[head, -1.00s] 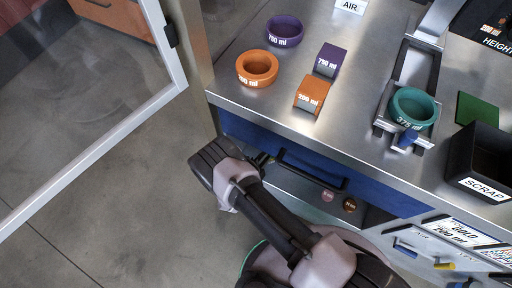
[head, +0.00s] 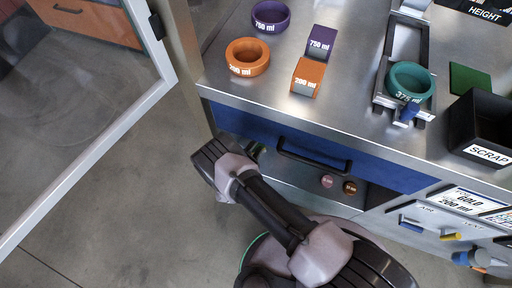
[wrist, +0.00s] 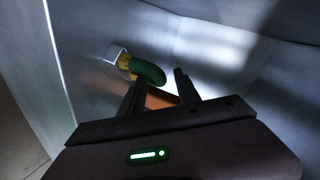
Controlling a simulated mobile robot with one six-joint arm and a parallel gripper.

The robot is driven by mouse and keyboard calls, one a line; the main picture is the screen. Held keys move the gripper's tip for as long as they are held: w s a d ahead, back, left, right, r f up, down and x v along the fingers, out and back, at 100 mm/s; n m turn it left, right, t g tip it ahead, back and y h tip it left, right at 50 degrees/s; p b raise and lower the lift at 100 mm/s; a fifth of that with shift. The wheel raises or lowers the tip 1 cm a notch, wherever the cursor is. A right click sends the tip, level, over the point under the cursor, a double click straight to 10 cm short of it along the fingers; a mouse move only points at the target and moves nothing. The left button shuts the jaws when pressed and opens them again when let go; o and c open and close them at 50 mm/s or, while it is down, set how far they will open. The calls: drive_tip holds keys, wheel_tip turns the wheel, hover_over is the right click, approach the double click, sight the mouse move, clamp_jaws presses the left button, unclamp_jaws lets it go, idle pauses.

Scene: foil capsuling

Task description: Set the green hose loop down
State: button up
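In the wrist view, a short stretch of green hose (wrist: 149,73) with a yellow fitting (wrist: 124,62) shows at a small white plate on a grey wall. An orange-brown strip (wrist: 161,98) shows between the fingers.
The steel bench (head: 235,93) carries orange, purple and teal rings, a black scrap bin (head: 480,133) and a green pad (head: 470,79). Its blue drawer front (head: 385,175) with a dark handle is close to my arm. A glass door (head: 85,110) stands open at left; floor is clear below.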

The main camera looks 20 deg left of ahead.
drive_tip(key=shift+r, duration=0.15)
drive_tip(key=p+v, duration=0.4)
drive_tip(key=v, duration=0.8)
